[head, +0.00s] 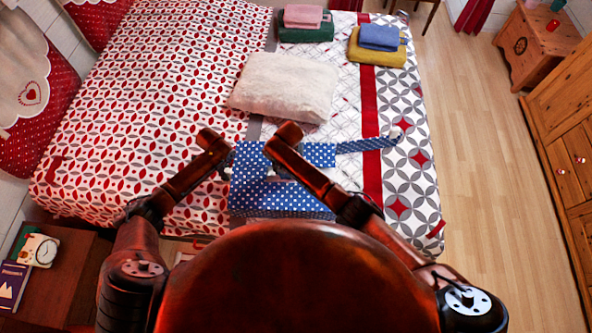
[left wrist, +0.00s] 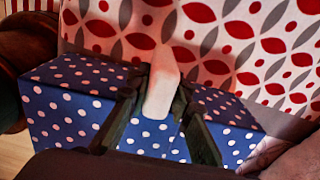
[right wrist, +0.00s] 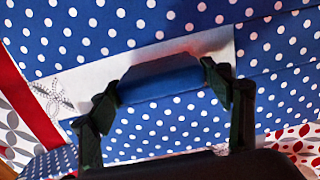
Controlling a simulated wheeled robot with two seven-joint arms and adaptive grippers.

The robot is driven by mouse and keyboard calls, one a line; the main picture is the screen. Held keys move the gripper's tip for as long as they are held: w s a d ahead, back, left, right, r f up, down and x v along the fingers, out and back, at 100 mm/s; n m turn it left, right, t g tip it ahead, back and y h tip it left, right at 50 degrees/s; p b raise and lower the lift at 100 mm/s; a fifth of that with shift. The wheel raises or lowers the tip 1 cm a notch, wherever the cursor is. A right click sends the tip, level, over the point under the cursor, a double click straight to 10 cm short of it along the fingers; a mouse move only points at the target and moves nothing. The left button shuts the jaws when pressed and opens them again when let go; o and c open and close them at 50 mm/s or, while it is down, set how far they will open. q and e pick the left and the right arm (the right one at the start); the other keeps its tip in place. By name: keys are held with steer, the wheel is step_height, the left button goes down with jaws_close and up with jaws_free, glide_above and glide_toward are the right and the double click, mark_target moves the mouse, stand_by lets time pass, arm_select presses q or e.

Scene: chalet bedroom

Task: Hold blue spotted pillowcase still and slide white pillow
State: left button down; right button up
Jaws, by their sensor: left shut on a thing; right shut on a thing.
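The blue spotted pillowcase (head: 250,195) lies flat at the near edge of the bed, partly hidden by my arms. The white pillow (head: 287,85) is fluffy and lies beyond it on the bed, apart from both grippers. My left gripper (head: 226,150) is at the pillowcase's upper left edge. In the left wrist view, a pale fold (left wrist: 161,88) stands between its fingers, with spotted cloth around it. My right gripper (head: 279,143) is at the pillowcase's far edge. In the right wrist view, its fingers are shut on a blue fold (right wrist: 160,86) beside a white band.
A blue spotted strip (head: 365,144) extends right from the pillowcase. Folded pink and green towels (head: 303,17) and blue and yellow towels (head: 379,37) lie at the bed's far end. Wooden floor is clear at right.

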arm_select(q)
steer(key=shift+w+d, duration=0.1)
steer(key=shift+d, duration=0.15)
arm_select(e)
steer(key=shift+s+a+f, duration=0.1)
steer(key=shift+s+a, duration=0.1)
steer(key=shift+a, duration=0.65)
steer(key=shift+a, duration=1.4)
steer(key=o, duration=1)
arm_select(q)
steer(key=shift+a, duration=0.1)
arm_select(e)
steer(key=o, duration=0.5)
steer(key=shift+w+d, duration=0.1)
arm_select(q)
steer(key=shift+a, duration=0.1)
arm_select(e)
steer(key=shift+r, duration=0.7)
arm_select(q)
steer(key=shift+a, duration=0.1)
arm_select(e)
step_height(320, 180, up, 11)
steer(key=shift+f, duration=0.15)
